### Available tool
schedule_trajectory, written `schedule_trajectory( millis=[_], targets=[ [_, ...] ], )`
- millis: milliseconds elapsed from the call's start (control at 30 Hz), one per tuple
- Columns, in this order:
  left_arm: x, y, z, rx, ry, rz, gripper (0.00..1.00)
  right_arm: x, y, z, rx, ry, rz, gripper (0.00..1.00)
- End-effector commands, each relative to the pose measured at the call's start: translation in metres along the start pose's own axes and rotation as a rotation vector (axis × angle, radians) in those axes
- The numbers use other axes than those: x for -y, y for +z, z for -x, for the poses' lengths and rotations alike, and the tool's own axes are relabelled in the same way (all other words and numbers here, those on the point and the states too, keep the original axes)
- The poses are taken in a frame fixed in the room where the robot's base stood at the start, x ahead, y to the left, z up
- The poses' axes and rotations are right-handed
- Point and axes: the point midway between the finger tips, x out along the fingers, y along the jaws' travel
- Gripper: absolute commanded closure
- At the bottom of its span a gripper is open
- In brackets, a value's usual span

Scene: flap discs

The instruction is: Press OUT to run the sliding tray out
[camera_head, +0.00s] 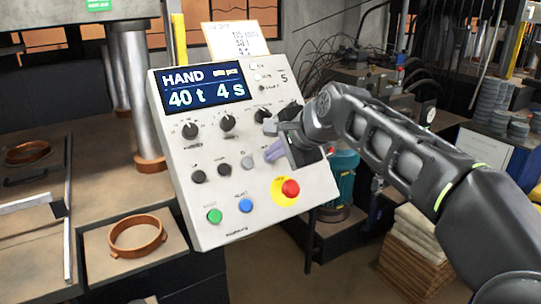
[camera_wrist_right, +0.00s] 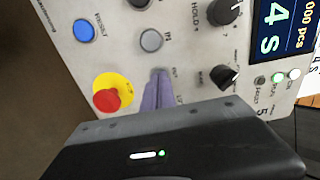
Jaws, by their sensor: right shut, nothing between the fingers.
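The control panel (camera_head: 215,205) is a tilted light box with a screen reading HAND, 40 t, 4 s. Its lower row has two black buttons and a grey button (camera_head: 247,162), which also shows in the right wrist view (camera_wrist_right: 151,40). My right gripper (camera_head: 272,154) is shut and empty, its purple fingers (camera_wrist_right: 157,92) at the panel just right of the grey button. The fingers cover the spot where the row continues, so the OUT button is hidden; I cannot tell whether they touch it. My left gripper is not in view.
A red stop button (camera_head: 290,188) on yellow sits just below my right gripper. Green (camera_head: 214,216) and blue (camera_head: 246,205) buttons are lower left. Black knobs line up above. A copper ring (camera_head: 137,250) lies in a dark-edged tray at left, beside a metal rail.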

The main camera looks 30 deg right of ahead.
Motion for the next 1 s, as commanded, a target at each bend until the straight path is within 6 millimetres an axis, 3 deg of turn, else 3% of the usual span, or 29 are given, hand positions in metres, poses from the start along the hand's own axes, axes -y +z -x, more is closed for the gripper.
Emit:
schedule_trajectory(
  millis=[633, 1000],
  targets=[
    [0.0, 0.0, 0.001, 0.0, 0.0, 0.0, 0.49, 0.0, 0.0, 0.0, 0.0, 0.001, 0.0, 1.0],
    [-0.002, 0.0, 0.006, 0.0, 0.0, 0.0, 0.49, 0.001, 0.0, 0.029, 0.0, 0.0, 0.0, 1.0]
  ],
)
